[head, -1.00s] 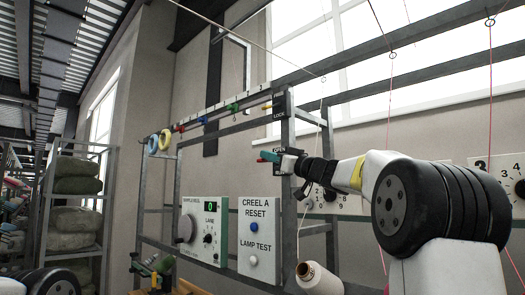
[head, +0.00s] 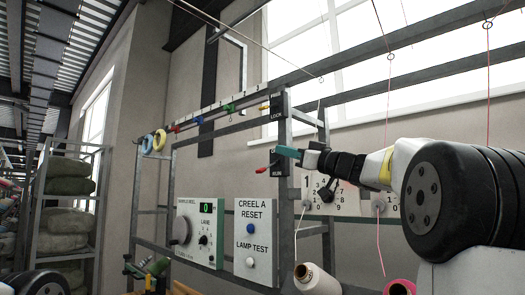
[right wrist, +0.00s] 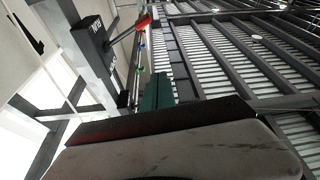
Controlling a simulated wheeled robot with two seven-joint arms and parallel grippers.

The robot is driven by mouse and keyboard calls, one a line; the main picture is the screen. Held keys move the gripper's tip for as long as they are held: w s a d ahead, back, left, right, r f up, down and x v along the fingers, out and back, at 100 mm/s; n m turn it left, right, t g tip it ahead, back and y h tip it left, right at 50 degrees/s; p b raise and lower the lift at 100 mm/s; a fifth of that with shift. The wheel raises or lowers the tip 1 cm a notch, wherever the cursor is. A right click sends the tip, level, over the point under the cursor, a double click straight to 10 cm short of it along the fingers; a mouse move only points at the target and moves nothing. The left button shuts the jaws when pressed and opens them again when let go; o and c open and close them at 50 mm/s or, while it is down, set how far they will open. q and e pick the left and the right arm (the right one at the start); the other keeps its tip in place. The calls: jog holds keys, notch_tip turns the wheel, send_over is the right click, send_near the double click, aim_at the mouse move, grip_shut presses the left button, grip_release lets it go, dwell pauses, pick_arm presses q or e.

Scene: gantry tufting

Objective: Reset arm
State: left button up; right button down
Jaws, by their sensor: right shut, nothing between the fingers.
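My right gripper (head: 288,152) has teal fingertips and is shut and empty. It is beside the frame post, just above and right of a small red lever (head: 265,168) on a black box marked RUN (head: 281,182). In the head view the fingertips look apart from the lever; depth is hard to judge. The right wrist view shows the teal fingers (right wrist: 157,93), with a red handle (right wrist: 143,22) on a black box (right wrist: 94,42) beyond them. The left gripper is not seen.
A second black box marked LOCK (head: 279,106) sits higher on the post. A CREEL A RESET panel (head: 252,262) and a white control box (head: 200,232) stand below left. Dial plates are behind my right arm. A yarn cone (head: 316,281) stands at the bottom.

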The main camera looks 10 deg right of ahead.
jog(key=shift+v, duration=0.85)
jog(key=s+a+f+m+g+h, duration=0.2)
jog(key=s+a+f, duration=0.15)
jog(key=f, duration=0.45)
jog(key=s+a+f+m+g+h, duration=0.1)
jog(key=s+a+f+g, duration=0.2)
jog(key=s+f, duration=0.35)
jog(key=s+a+f+m+g+h, duration=0.2)
jog(key=a+f, duration=0.2)
jog(key=f, duration=0.5)
jog(key=s+d+f+m+g+h, duration=0.1)
jog(key=s+d+f+m+h, duration=0.1)
jog(key=s+f, duration=0.5)
jog(key=s+d+f+m+g+h, duration=0.2)
jog(key=s+f+h, duration=0.3)
jog(key=f, duration=0.9)
jog(key=s+d, duration=0.1)
jog(key=s, duration=0.1)
jog(key=shift+s, duration=0.35)
